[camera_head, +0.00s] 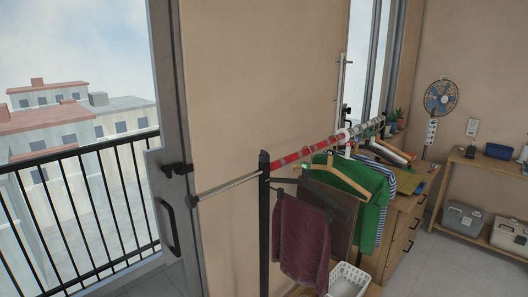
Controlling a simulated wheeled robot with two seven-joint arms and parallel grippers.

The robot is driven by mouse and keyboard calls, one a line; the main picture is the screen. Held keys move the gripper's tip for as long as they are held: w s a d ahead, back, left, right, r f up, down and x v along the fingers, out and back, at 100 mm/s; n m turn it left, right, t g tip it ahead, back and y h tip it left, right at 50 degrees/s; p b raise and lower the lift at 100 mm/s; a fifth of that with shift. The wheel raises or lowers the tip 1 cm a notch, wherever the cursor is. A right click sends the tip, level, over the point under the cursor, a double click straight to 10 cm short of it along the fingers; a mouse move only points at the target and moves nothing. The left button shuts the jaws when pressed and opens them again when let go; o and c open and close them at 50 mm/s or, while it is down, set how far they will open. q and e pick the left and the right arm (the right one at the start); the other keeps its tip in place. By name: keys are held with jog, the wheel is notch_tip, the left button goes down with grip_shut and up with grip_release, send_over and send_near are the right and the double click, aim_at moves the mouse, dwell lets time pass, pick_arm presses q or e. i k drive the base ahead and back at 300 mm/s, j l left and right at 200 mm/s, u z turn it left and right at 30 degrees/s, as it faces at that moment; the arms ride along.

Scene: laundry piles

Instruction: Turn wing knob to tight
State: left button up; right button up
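No wing knob can be clearly made out in the head view. A clothes rail (230,186) runs from near the door frame toward the back right, its middle part wrapped in red and white. A black upright post (264,225) stands at the rail's near part. A black fitting (178,169) sits on the door frame near the rail's left end; I cannot tell what kind it is. Neither of my grippers is in view.
A maroon garment (300,240) and a green garment (372,215) hang under the rail. A white basket (348,281) stands below. A wooden drawer unit (402,235) is behind. Shelves with grey boxes (463,219) stand right. A balcony railing (85,215) is left. The right floor is clear.

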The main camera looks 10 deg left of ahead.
aim_at(264, 156)
jog(key=i+j, duration=0.1)
jog(key=i, duration=0.3)
jog(key=i+j, duration=0.1)
jog(key=i, duration=0.35)
